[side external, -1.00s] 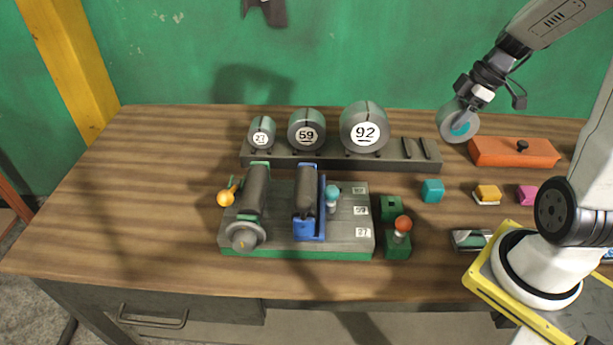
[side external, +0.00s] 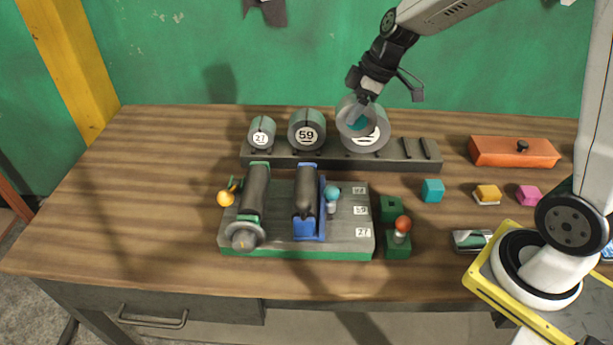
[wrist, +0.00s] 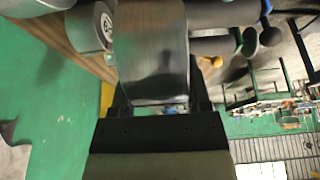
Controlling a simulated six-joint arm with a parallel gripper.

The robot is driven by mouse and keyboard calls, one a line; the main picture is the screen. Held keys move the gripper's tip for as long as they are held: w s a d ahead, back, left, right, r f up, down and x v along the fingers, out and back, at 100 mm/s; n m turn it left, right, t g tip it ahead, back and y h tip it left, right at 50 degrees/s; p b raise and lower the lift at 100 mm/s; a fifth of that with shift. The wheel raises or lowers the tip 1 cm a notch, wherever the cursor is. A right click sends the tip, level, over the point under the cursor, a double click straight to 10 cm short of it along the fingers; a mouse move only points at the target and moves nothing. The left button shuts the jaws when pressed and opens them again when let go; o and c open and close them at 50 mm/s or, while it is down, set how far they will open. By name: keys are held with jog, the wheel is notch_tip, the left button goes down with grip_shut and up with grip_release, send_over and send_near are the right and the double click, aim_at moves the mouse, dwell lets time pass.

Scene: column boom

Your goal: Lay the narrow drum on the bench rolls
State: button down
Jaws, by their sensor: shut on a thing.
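My gripper (side external: 360,108) is shut on a grey drum (side external: 344,108) and holds it in the air, in front of the large drum marked 92 (side external: 376,143) in this view. The held drum shows an open, teal-lined end; in the wrist view it is a wide grey cylinder (wrist: 152,50) between the fingers. I cannot read a number on it. The bench rolls are two dark rolls lying side by side on the grey fixture: the left roll (side external: 255,190) with green parts and the right roll (side external: 306,190) in a blue frame. They are apart from the held drum.
Drums marked 27 (side external: 262,131) and 59 (side external: 307,127) stand on the rack (side external: 300,158), with an empty place at its right end. Orange and blue knobs flank the rolls. A red-knobbed green box (side external: 397,246) and small blocks lie right. The bench's left is clear.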

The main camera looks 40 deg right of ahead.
jog(key=w+a, duration=0.2)
jog(key=a, duration=0.7)
jog(key=w+a+r, duration=0.1)
jog(key=a, duration=0.8)
jog(key=shift+w, duration=0.35)
jog(key=shift+f, duration=0.1)
jog(key=shift+f, duration=2.85)
jog(key=shift+f, duration=1.75)
grip_release()
